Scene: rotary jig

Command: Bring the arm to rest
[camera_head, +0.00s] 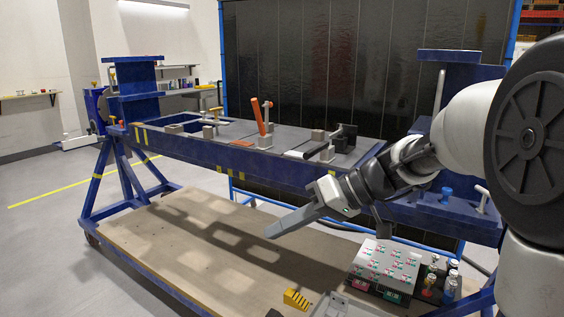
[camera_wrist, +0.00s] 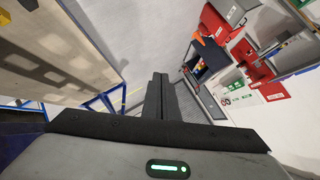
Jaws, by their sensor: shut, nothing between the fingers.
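My gripper (camera_head: 275,231) shows in the head view in front of the blue rotary jig, above the wooden base board. Its fingers are together, with nothing between them, and point down to the left. In the wrist view my gripper (camera_wrist: 160,78) is also seen closed, its two dark fingers side by side. The rotary jig (camera_head: 190,152) is a long blue frame with clamps and an orange-handled lever (camera_head: 262,115) on top. My fingers look apart from the frame and the board.
The wooden board (camera_head: 160,225) is mostly bare at left. A box with red and green labels (camera_head: 385,262), small bottles (camera_head: 440,275) and a yellow block (camera_head: 296,299) stand at its right front. A black curtain (camera_head: 300,60) hangs behind. Floor at left is open.

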